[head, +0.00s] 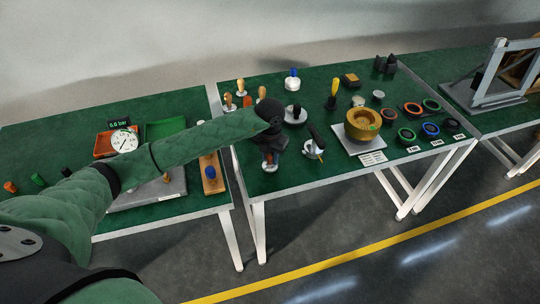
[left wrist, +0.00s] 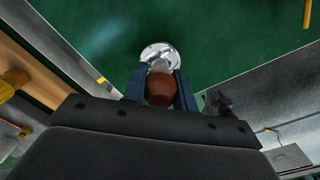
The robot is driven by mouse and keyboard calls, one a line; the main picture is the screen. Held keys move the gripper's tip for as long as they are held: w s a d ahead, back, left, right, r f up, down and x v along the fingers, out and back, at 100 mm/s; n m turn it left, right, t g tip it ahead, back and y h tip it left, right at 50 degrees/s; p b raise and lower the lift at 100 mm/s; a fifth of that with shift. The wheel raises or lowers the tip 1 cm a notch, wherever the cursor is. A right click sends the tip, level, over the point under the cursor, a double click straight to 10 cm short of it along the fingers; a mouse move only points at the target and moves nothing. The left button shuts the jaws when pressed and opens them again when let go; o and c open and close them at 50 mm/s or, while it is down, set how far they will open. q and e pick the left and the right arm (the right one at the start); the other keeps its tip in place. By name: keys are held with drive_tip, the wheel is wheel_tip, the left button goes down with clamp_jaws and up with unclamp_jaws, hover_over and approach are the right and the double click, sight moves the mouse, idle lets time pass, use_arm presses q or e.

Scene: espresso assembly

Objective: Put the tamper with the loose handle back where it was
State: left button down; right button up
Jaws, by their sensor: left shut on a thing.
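My left gripper (head: 269,157) reaches over the left part of the middle green table. It is shut on a tamper (head: 269,167), which shows only in small part below the fingers. In the left wrist view the tamper has a red-brown rounded handle (left wrist: 160,88) between the two dark blue fingers (left wrist: 160,90). Its shiny round metal base (left wrist: 158,50) lies beyond them, over green table surface. I cannot tell whether the base touches the table or whether the handle is loose. My right gripper is not in view.
Several tampers with wooden handles (head: 240,87) stand behind my left arm. A black-handled tool (head: 316,138) stands to the right of the gripper, near a brass-coloured round part (head: 362,123). Coloured rings (head: 431,129) lie further right. The table's front edge (head: 300,188) is close.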

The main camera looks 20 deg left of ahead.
use_arm(q)
drive_tip(key=shift+f, duration=0.45)
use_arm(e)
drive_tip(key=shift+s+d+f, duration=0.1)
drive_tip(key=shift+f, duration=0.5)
use_arm(q)
drive_tip(key=shift+f, duration=0.15)
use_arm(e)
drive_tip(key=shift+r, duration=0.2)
use_arm(q)
drive_tip(key=c, duration=1.1)
unclamp_jaws()
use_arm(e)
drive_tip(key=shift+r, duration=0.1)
use_arm(q)
drive_tip(key=shift+r, duration=0.2)
drive_tip(key=shift+r, duration=0.25)
wheel_tip(320, 180, up, 10)
drive_tip(key=b, duration=0.3)
drive_tip(key=shift+f, duration=0.1)
drive_tip(key=shift+r, duration=0.8)
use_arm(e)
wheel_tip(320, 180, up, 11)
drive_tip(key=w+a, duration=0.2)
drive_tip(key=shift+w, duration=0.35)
